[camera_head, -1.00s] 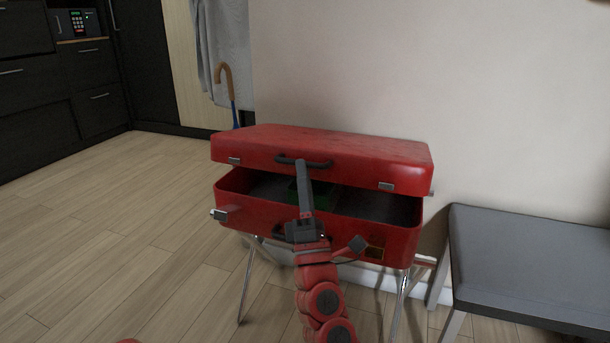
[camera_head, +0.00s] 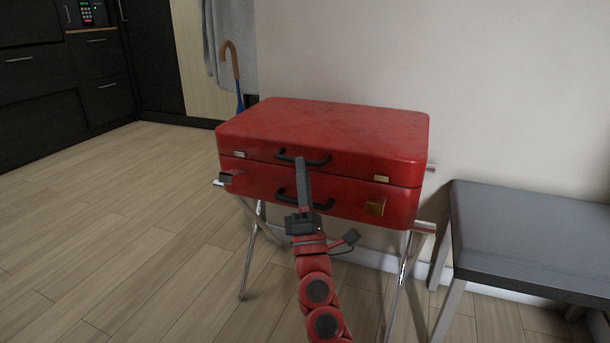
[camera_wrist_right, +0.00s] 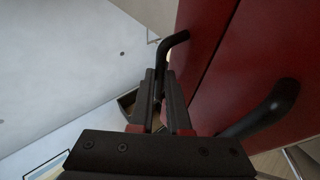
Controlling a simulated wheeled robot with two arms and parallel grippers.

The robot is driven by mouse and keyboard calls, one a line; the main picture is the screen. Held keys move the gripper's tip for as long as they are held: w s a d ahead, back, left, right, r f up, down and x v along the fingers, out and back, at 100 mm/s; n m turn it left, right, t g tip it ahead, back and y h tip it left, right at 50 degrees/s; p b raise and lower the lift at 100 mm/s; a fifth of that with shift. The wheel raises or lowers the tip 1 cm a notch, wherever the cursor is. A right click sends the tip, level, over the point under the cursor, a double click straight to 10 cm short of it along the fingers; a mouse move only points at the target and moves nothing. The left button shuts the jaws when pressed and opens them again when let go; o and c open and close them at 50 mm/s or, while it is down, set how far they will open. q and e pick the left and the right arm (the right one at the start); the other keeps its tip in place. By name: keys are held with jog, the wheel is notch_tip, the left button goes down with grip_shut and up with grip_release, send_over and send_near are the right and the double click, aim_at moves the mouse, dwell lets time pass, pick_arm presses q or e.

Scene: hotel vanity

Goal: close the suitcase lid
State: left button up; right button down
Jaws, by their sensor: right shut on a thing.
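The red suitcase (camera_head: 325,135) stands on a folding metal rack against the wall. Its lid (camera_head: 320,130) lies down along the base (camera_head: 345,201), with only a thin dark seam showing between them. My right gripper (camera_head: 301,163) reaches up from below in the head view and is shut on the black lid handle (camera_head: 318,162). The handle also shows between the fingers in the right wrist view (camera_wrist_right: 174,41). A second black handle (camera_head: 322,204) on the base is partly behind my gripper; it shows at the right of the wrist view (camera_wrist_right: 275,108). My left gripper is out of view.
A grey-topped bench (camera_head: 535,235) stands right of the rack (camera_head: 252,245). An umbrella (camera_head: 236,75) with a wooden handle leans behind the suitcase at the left. Open wooden floor (camera_head: 120,220) lies to the left.

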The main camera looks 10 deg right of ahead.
jog(key=shift+w+d+f, duration=0.1)
jog(key=shift+w+f, duration=0.05)
jog(key=shift+f, duration=0.25)
jog(key=c, duration=0.9)
grip_release()
jog(key=shift+w+f, duration=0.1)
pick_arm(q)
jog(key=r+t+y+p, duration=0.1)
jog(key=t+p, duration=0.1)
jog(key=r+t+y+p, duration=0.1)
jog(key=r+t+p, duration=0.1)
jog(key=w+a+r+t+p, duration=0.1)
jog(key=p, duration=0.1)
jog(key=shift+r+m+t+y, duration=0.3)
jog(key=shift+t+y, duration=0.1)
pick_arm(e)
jog(key=s, duration=0.4)
jog(key=s+f, duration=0.1)
jog(key=s, duration=0.4)
jog(key=s+a+f, duration=0.1)
jog(key=s, duration=0.4)
jog(key=shift+s+a, duration=0.1)
